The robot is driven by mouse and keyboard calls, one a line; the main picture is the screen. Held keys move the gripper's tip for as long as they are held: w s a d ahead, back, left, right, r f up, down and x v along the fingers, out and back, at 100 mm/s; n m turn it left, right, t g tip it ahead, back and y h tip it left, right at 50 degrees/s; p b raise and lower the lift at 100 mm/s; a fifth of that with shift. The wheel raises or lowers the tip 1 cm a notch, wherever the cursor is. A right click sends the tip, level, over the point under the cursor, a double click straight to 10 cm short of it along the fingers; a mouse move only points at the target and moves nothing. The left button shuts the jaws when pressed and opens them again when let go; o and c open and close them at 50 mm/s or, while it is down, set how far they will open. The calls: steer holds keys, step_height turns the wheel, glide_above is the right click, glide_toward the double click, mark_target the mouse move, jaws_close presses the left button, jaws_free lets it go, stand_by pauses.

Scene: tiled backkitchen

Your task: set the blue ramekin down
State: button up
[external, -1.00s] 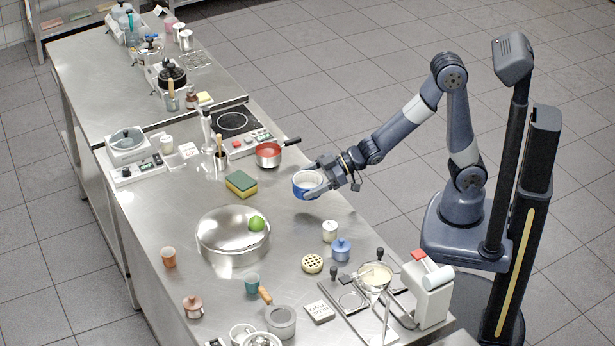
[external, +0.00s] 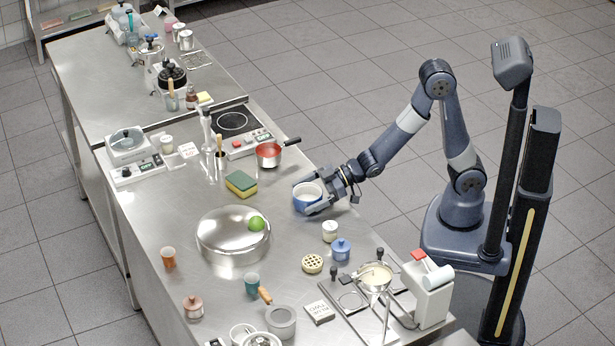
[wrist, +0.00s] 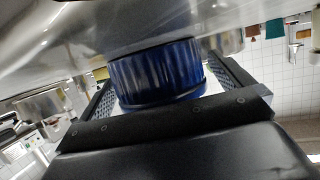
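The blue ramekin (external: 306,203), pale inside, is upright over the right edge area of the steel counter (external: 190,195). My gripper (external: 312,196) reaches in from the right, with one finger on each side of the ramekin, and appears shut on it. In the wrist view the ramekin's blue ribbed wall (wrist: 155,75) sits between the two textured fingers (wrist: 160,88). That view is upside down, and the ramekin's base is at or very close to the counter surface (wrist: 60,40). I cannot tell whether it touches.
A large steel bowl (external: 233,245) stands to the left. Some bare counter surrounds the ramekin.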

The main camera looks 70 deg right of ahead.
steer(key=shift+p, duration=0.35)
steer(key=v, duration=1)
steer(key=shift+s+d+f, duration=0.1)
steer(key=shift+s+d, duration=0.2)
steer(key=shift+d, duration=0.1)
